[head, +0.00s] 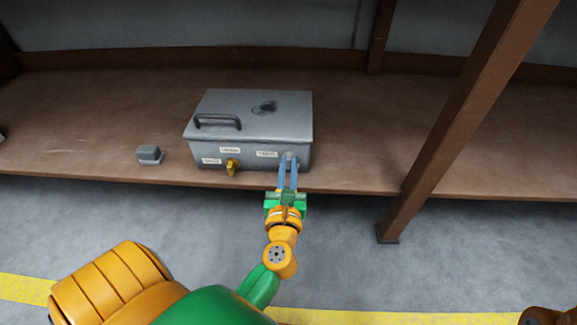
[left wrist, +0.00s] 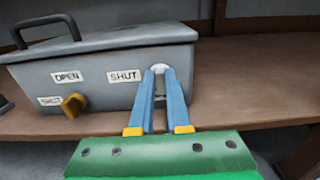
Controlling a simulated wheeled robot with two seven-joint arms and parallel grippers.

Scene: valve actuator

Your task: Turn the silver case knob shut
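The silver case (head: 252,125) sits on the brown shelf with its lid closed. Its front carries several labels, including OPEN (left wrist: 67,77) and SHUT (left wrist: 124,76). A silver knob (left wrist: 160,67) is at the right end of the front, right of the SHUT label; only its top shows clearly. My left gripper (head: 289,162) reaches it from the front. In the left wrist view, its blue fingers (left wrist: 160,78) flank the knob, one each side, and appear closed on it. The fingers hide most of the knob, so its exact turn is unclear. My right gripper is out of view.
A yellow knob (head: 232,167) sticks out of the case front, left of my fingers. A small grey block (head: 149,154) lies left of the case. A brown post (head: 450,130) stands to the right. The shelf between case and post is clear.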

